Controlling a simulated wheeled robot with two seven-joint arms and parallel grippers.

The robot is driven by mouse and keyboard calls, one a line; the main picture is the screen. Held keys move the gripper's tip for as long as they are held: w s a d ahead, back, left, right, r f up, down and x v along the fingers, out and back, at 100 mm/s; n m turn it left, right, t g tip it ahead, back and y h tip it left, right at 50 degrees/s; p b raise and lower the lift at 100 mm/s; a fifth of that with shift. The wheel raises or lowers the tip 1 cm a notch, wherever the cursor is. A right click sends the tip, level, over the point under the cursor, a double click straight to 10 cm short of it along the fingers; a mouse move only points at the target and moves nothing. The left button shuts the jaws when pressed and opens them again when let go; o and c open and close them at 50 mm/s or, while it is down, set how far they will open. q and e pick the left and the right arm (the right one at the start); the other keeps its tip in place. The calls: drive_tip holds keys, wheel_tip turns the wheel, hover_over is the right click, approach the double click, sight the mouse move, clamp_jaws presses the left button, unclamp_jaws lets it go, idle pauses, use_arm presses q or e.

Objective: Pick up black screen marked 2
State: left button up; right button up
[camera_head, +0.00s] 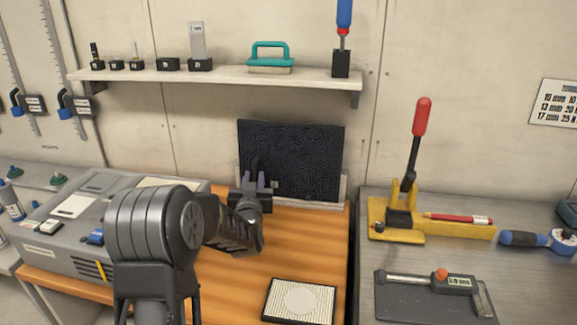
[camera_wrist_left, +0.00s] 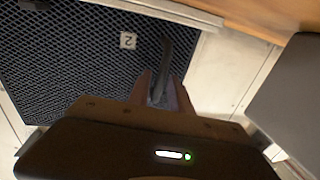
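The black screen (camera_head: 306,155) is a dark meshed panel standing upright against the wall at the back of the orange bench. Its white tag reading 2 (camera_wrist_left: 128,41) shows clearly in the left wrist view, where the mesh of the screen (camera_wrist_left: 75,65) fills the upper left. My left gripper (camera_head: 254,179) is in front of the screen's lower left part. Its two purplish fingers stand apart with a gap between them. A dark narrow shape lies beyond the fingertips; I cannot tell if it is a shadow. My right gripper is not in view.
A pale ledge (camera_head: 341,190) runs beside the screen's foot. A shelf (camera_head: 215,75) with small tools hangs above. A grey machine (camera_head: 75,225) stands left, a framed pale pad (camera_head: 300,301) lies on the front of the bench, and a yellow clamp fixture (camera_head: 397,218) stands right.

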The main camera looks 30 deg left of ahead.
use_arm(q)
clamp_jaws()
idle(0.8)
drive_tip(key=shift+r, duration=0.1)
